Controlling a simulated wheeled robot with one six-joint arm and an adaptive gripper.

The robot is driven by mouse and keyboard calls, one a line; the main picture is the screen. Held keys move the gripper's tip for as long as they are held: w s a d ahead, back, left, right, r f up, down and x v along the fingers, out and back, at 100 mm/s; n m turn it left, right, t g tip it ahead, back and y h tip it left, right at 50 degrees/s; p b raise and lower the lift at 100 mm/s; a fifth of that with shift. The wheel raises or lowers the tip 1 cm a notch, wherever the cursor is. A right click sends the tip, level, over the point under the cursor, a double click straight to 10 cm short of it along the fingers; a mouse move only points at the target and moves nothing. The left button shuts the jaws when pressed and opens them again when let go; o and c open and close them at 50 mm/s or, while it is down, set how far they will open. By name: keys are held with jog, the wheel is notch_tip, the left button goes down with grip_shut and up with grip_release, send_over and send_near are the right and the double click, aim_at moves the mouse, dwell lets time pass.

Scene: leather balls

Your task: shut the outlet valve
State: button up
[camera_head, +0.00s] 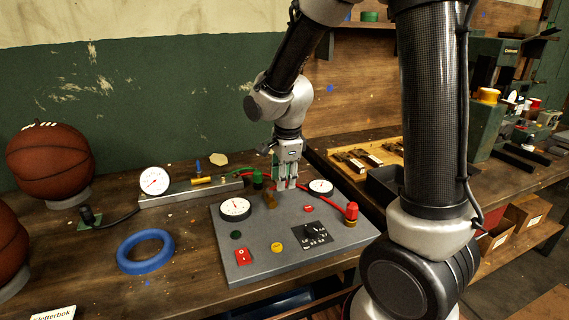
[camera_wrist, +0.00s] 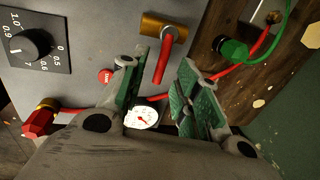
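A valve with a brass body (camera_wrist: 164,27) and a red lever (camera_wrist: 162,62) sits on the grey control panel (camera_head: 262,268). I take it as the outlet valve, though no label on it is readable. In the head view the brass body (camera_head: 271,200) shows beside my gripper, and the lever is mostly hidden. My gripper (camera_head: 286,187) points down over the panel's back part. In the wrist view my gripper (camera_wrist: 162,60) has its green-padded fingers apart, with the red lever between the tips. I cannot tell whether either finger touches it.
The panel carries two gauges (camera_head: 235,208) (camera_head: 320,187), a black dial (camera_head: 311,232) and several buttons. A red hose runs to a red connector (camera_head: 351,211). A green connector (camera_wrist: 231,49) stands close to my gripper. A blue ring (camera_head: 145,252) lies left of the panel.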

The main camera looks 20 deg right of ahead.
notch_tip(320, 180, up, 10)
jog(key=s, duration=0.2)
jog(key=shift+r, duration=0.25)
jog(key=s+d+r+n+t, duration=0.1)
jog(key=s+d+r+n, duration=0.1)
jog(key=s+d+n, duration=0.3)
jog(key=s+d+r+n+t, duration=0.1)
jog(key=s+d+n, duration=0.5)
jog(key=s+n, duration=0.7)
jog(key=shift+s+r, duration=0.75)
jog(key=shift+r, duration=0.1)
